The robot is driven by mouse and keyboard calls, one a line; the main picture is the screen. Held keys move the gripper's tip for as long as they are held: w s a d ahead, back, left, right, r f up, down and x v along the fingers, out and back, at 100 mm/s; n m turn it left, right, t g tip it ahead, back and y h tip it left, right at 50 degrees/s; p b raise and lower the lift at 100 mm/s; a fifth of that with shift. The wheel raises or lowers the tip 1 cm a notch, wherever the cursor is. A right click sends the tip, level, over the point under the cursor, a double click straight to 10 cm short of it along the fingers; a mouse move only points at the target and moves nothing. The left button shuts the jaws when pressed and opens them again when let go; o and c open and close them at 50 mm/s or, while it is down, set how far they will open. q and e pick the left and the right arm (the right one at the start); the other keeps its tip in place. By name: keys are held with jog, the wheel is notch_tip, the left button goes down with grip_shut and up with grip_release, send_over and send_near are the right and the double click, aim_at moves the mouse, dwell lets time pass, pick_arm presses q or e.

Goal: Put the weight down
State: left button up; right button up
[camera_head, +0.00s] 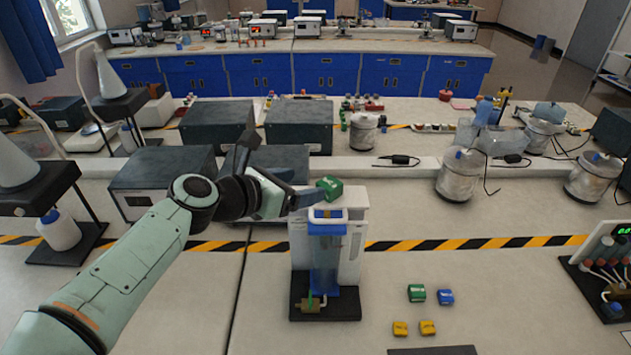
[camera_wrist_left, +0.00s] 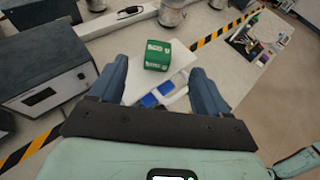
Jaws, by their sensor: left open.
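A green weight (camera_head: 329,188) sits on top of the white stand (camera_head: 352,240), which has a blue-tinted clear column and a dark base. The weight also shows in the left wrist view (camera_wrist_left: 157,55), on the white top just beyond the fingertips. My left gripper (camera_head: 300,198) reaches in from the left at the height of the stand's top. Its two fingers are spread apart in the left wrist view (camera_wrist_left: 160,80), with nothing held between them. Blue parts of the stand show between the fingers. My right gripper is not in view.
On the table lie another green weight (camera_head: 416,293), a blue one (camera_head: 445,297) and two yellow ones (camera_head: 400,328). A dark plate shows at the bottom edge (camera_head: 433,351). Grey instrument boxes (camera_head: 160,178) stand behind my left arm. Metal vessels (camera_head: 459,176) stand to the right.

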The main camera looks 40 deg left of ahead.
pick_arm(q)
jog(key=v, duration=0.2)
jog(key=shift+s+r, duration=0.15)
jog(key=shift+s, duration=0.1)
dwell(0.5)
